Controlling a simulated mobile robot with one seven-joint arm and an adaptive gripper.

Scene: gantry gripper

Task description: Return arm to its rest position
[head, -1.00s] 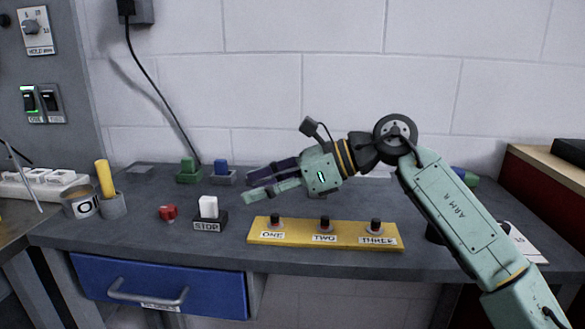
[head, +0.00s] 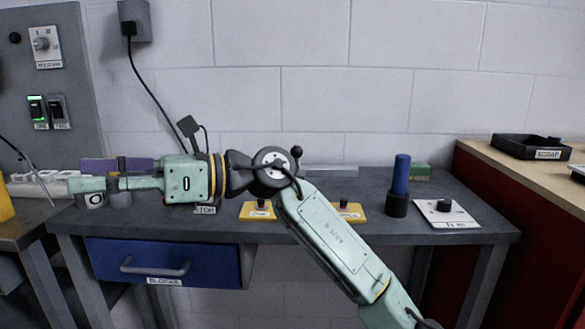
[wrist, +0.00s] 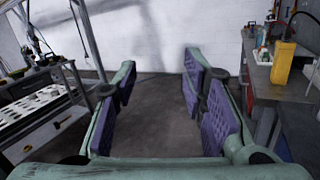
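My gripper (head: 76,175) is at the left of the head view, held out level and pointing left in front of the workbench (head: 440,185). In the wrist view my gripper (wrist: 160,78) has its purple-padded fingers wide apart, with nothing between them and grey floor beyond. My green arm stretches from the lower right to the gripper across the bench front. It hides most of the bench's left half and the middle of the yellow button panel (head: 257,211).
A blue cylinder in a dark holder (head: 400,178) and a white plate with a black knob (head: 445,212) stand on the right. A blue drawer (head: 215,262) is below. A black tray (head: 530,147) sits on the red cabinet. A cart (wrist: 45,115) stands left in the wrist view.

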